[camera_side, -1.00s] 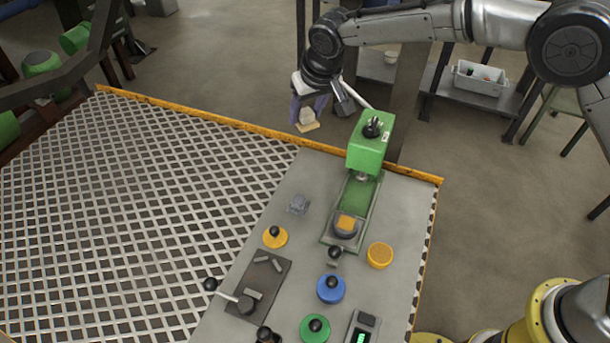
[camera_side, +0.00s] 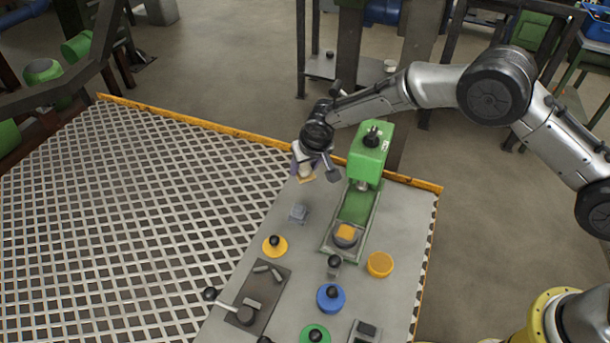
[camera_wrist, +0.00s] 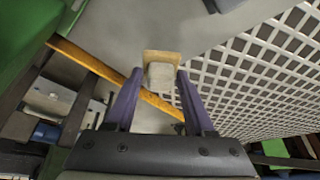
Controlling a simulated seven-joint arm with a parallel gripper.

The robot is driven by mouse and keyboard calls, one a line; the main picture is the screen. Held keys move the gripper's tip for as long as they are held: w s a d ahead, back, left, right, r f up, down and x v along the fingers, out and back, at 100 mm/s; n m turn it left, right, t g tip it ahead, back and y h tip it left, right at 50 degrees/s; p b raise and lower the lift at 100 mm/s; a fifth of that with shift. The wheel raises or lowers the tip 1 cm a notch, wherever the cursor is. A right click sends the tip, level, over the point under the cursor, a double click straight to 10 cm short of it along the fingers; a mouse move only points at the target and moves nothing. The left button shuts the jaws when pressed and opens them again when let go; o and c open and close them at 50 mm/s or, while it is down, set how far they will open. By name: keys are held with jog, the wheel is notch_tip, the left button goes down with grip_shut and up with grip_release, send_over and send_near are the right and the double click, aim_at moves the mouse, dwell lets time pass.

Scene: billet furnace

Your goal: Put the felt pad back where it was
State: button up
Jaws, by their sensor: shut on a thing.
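The felt pad (camera_side: 306,179) looks like a flat tan square with a pale block on top of it. My gripper (camera_side: 301,165) is shut on the pale block, with the tan face below. It hangs near the back left corner of the grey table, left of the green press; I cannot tell its exact height. In the wrist view the pad (camera_wrist: 160,58) sits between the two purple fingers of my gripper (camera_wrist: 157,78). Nothing in view clearly marks where the pad was before.
A green press (camera_side: 367,157) with a dark round piece topped in orange (camera_side: 345,234) stands close on the right. Yellow (camera_side: 273,247), blue (camera_side: 330,298) and orange (camera_side: 380,264) discs stand nearer. A white lattice (camera_side: 130,220) lies left.

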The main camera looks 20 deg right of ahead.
aim_at(306, 175)
jog(key=shift+f, duration=1.7)
jog(key=shift+f, duration=0.2)
jog(key=o, duration=1.2)
jog(key=shift+r, duration=0.15)
jog(key=v, duration=1.2)
jog(key=shift+r, duration=0.1)
